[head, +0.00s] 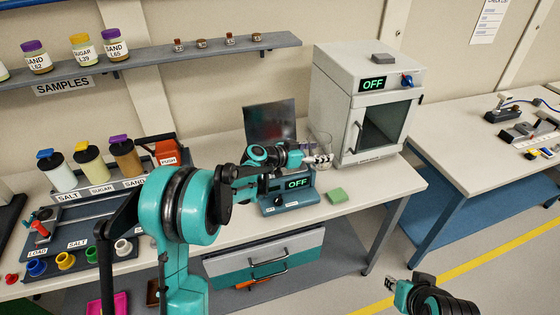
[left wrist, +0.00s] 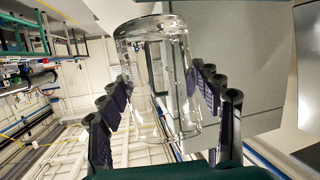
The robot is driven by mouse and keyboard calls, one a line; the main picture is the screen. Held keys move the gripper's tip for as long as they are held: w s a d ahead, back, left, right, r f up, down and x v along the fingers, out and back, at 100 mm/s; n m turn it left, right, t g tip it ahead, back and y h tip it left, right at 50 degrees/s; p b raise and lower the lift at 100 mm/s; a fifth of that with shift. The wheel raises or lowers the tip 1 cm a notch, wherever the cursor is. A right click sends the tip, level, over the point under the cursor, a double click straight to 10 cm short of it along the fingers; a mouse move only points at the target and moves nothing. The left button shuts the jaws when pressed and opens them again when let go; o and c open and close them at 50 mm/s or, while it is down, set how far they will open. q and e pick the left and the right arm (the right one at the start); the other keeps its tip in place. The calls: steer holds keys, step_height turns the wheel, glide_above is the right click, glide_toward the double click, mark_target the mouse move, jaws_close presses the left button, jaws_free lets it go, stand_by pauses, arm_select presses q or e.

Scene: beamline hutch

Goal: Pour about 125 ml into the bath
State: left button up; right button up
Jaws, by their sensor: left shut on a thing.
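My left gripper (head: 318,159) is shut on a clear glass beaker (head: 322,143), above the bench beside the white oven. In the left wrist view the beaker (left wrist: 160,85) sits between the two fingers of the left gripper (left wrist: 165,110). I cannot tell how much liquid is in it. A low blue-grey unit (head: 290,199) with a green "OFF" display stands below and left of the gripper. My arm hides its top, and I cannot tell whether it is the bath. My right gripper (head: 392,284) is low at the right, away from the bench; its jaws are too small to read.
The white oven (head: 335,90), reading "OFF", stands close right of the beaker. A dark panel (head: 270,121) stands behind. Salt, sugar and sand dispensers (head: 92,163) stand left. The bench's front right is clear.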

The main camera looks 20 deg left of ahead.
arm_select(q)
steer(key=shift+d+y+p, duration=0.25)
steer(key=shift+y+p, duration=0.05)
steer(key=shift+y, duration=0.2)
steer(key=shift+f+m, duration=0.1)
steer(key=shift+m, duration=0.2)
stand_by(1.2)
